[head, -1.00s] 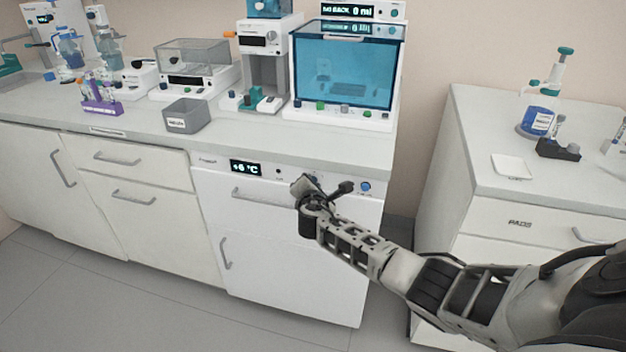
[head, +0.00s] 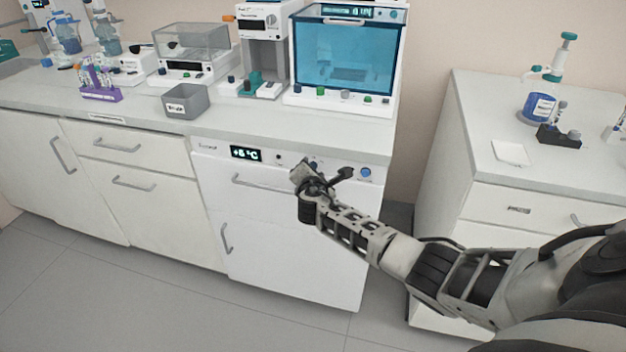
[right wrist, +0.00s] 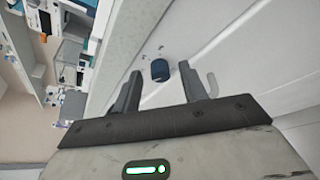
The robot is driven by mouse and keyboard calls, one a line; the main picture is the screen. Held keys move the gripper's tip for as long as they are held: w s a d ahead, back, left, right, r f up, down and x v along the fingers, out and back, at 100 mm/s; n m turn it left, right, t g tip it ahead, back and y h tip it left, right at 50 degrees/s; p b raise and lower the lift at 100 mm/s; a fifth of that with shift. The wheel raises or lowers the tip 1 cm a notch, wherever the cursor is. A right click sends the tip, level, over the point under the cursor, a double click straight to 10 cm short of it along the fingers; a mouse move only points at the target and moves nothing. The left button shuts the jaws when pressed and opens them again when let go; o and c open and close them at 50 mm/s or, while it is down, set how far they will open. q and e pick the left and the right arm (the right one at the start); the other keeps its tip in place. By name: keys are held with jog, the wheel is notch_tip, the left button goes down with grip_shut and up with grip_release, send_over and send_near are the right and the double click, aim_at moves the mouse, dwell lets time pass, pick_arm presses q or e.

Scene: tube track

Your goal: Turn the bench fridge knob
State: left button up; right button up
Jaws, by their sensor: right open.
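The bench fridge (head: 285,245) is the white front under the counter, with a lit +6 °C display (head: 245,153). A blue round control (head: 365,173) shows at the right of its panel. My right gripper (head: 306,172) is in front of the panel, right of the display, and hides part of it. In the right wrist view a dark blue knob (right wrist: 160,70) stands out from the white panel, between and beyond the open fingertips of my right gripper (right wrist: 159,84). I see no contact with it. My left gripper is not in view.
The drawer handle (head: 262,183) is just below left of my right gripper; part of a handle (right wrist: 212,83) also shows near one finger in the wrist view. The counter edge overhangs above. A second white cabinet (head: 480,210) stands at right. Floor before the fridge is clear.

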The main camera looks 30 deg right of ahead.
jog(key=p+v, duration=0.2)
jog(key=v, duration=1.3)
jog(key=shift+s+a, duration=0.2)
jog(key=shift+s, duration=0.05)
